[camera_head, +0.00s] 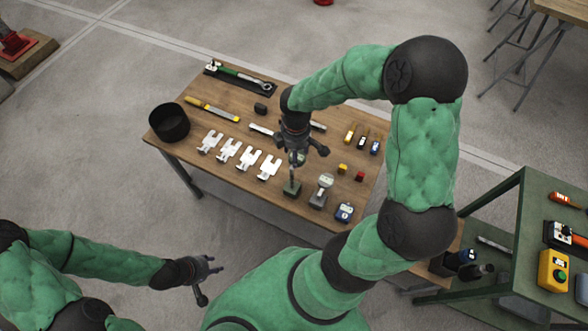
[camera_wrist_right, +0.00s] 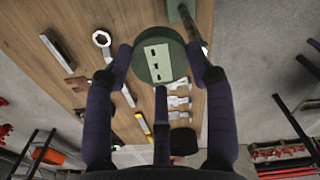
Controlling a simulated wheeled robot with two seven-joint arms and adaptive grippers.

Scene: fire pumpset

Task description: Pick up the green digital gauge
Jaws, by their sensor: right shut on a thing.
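My right gripper (camera_head: 298,152) is over the front middle of the wooden table. In the right wrist view its fingers (camera_wrist_right: 163,62) are closed on the round green digital gauge (camera_wrist_right: 153,53), which has a pale panel with dark slots. In the head view the gauge is mostly hidden by the gripper. A green block-shaped base (camera_head: 291,188) with an upright stem shows just below the gripper; I cannot tell whether the gauge is clear of this stand. My left gripper (camera_head: 205,280) is open and empty, off the table at the lower left.
A green shelf (camera_head: 500,230) stands at the right.

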